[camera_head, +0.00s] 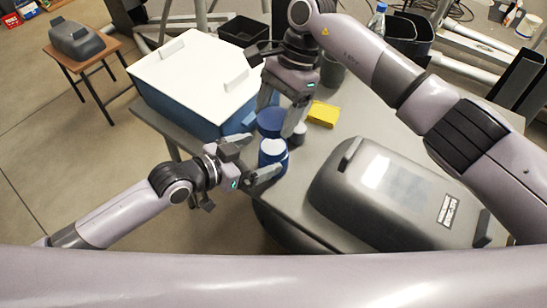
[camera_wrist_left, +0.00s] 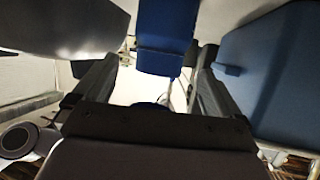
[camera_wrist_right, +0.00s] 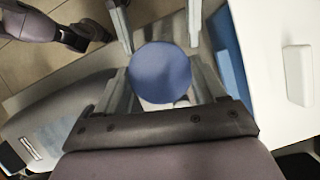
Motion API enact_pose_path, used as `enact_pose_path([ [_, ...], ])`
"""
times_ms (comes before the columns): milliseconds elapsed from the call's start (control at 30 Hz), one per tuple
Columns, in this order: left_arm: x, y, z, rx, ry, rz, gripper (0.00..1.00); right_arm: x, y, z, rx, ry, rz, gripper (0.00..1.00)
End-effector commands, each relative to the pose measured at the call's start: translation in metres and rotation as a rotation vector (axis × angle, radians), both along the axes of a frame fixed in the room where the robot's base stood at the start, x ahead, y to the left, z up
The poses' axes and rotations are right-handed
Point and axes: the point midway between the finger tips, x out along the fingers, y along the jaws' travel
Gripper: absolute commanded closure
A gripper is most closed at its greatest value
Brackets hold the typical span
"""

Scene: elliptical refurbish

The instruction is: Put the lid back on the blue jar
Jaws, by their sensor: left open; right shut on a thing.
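The blue jar (camera_head: 270,160) stands at the table's near edge in the head view, with a pale round top. It also shows in the left wrist view (camera_wrist_left: 167,42), ahead of and between the fingers. My left gripper (camera_head: 262,157) is open beside the jar, one finger towards each side; contact cannot be told. The dark blue lid (camera_head: 270,121) is held between the fingers of my right gripper (camera_head: 279,115), apart from and behind the jar's top in the picture. The lid shows as a round blue disc in the right wrist view (camera_wrist_right: 160,72).
A blue box with a white top (camera_head: 190,75) stands to the left, close to both grippers. A large grey case (camera_head: 395,195) fills the table's right.

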Motion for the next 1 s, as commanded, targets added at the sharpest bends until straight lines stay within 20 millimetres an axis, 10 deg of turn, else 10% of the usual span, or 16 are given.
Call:
enact_pose_path([
  [867,0.035,-0.043,-0.023,0.000,-0.001,0.000,0.02,0.000,0.000,0.000,0.000,0.000,0.001,0.59],
  [1000,0.035,-0.043,-0.023,-0.001,-0.001,0.000,0.41,0.000,0.000,0.000,0.000,0.000,0.000,0.59],
])
